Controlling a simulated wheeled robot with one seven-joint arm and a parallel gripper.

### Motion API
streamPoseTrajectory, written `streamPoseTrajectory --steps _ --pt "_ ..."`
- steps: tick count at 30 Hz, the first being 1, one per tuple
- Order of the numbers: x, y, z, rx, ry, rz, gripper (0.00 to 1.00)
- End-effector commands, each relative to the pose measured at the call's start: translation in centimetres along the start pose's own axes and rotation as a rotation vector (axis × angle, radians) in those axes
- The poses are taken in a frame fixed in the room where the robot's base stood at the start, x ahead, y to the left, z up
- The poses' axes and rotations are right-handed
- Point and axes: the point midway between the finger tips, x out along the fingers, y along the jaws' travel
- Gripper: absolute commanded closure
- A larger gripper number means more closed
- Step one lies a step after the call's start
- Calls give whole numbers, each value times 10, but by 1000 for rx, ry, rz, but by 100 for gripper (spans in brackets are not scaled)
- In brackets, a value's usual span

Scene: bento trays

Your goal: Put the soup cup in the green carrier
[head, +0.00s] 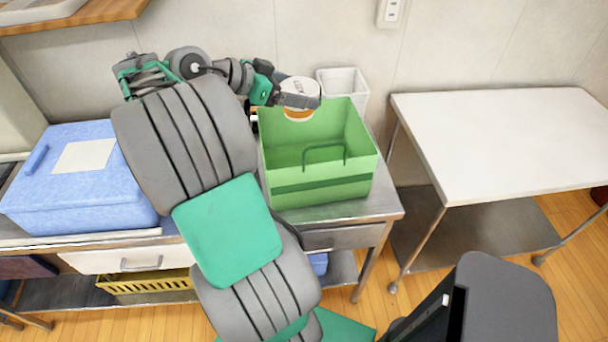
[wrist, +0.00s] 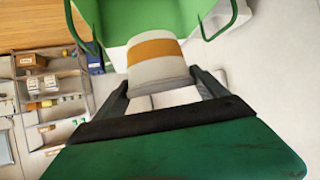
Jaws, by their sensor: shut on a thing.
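The soup cup (head: 299,112) is white with an orange band and a pale lid. My gripper (head: 300,100) is shut on it. In the head view the cup is at the back left edge of the green carrier (head: 322,178), at about rim height, and part of it is hidden by my gripper. In the wrist view the cup (wrist: 156,62) sits between the two dark fingers (wrist: 163,92), with the carrier (wrist: 160,18) just beyond it. The carrier is an open box with wire handles, standing on the metal counter. The part of its floor that shows looks empty.
A white bin (head: 343,82) stands behind the carrier. A blue cooler box (head: 82,175) is on the counter at left. A bare white-topped table (head: 500,135) stands to the right, across a gap. A wooden shelf (head: 70,18) hangs at upper left.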

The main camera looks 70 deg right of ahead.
Motion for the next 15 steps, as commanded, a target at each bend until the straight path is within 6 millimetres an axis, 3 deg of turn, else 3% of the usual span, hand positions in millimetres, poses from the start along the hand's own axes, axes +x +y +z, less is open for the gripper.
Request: streamPoseTrajectory --steps 10,15 --pt "33 95 -16 16 1 6 69" --pt "40 119 -20 10 4 10 69"
